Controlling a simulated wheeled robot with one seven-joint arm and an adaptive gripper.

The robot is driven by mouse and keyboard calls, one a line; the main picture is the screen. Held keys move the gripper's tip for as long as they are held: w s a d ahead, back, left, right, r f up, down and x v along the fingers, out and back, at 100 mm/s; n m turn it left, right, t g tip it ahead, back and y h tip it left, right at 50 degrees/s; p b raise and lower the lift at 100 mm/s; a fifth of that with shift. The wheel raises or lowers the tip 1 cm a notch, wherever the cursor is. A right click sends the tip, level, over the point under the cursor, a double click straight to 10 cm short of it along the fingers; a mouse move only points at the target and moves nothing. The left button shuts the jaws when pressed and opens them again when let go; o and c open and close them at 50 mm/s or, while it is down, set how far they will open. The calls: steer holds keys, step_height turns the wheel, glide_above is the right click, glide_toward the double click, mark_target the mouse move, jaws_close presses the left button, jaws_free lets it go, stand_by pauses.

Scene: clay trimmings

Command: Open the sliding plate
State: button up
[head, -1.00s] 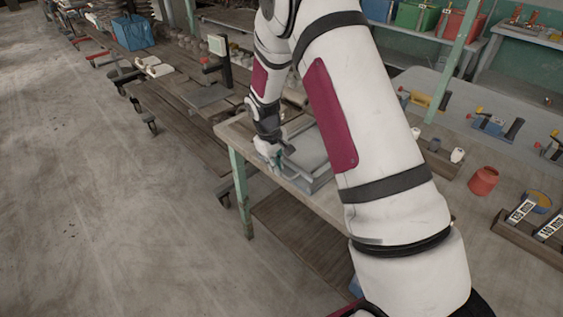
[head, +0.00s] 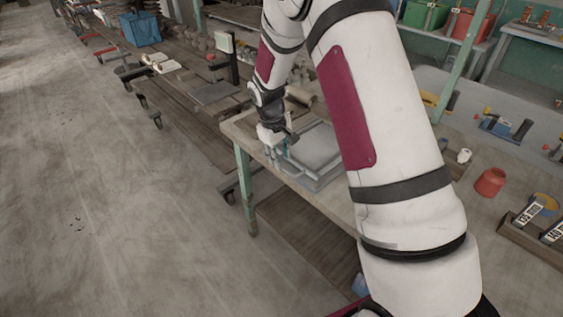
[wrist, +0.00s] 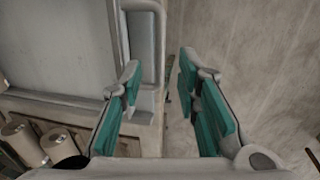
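A flat grey box with a pale top panel (head: 318,148), apparently the sliding plate, lies at the front edge of the workbench. In the wrist view this panel (wrist: 60,45) fills the upper left, with a raised grey bar (wrist: 147,45) along its right side. My gripper (wrist: 160,80) has teal-padded fingers spread apart. The left finger is over the bar's near end and the right finger is out over the floor. Whether either touches the bar, I cannot tell. In the head view my gripper (head: 279,156) is at the box's left side; my arm hides part of the box.
The bench (head: 240,130) has a green leg and a lower shelf. A red pot (head: 491,182) and a wooden rack stand to the right. Brown rolls (wrist: 35,145) lie near the box. Open floor (head: 110,210) spreads to the left.

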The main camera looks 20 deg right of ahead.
step_height(320, 180, up, 8)
steer(key=a, duration=0.1)
steer(key=shift+s+a+r, duration=0.2)
steer(key=shift+s, duration=0.05)
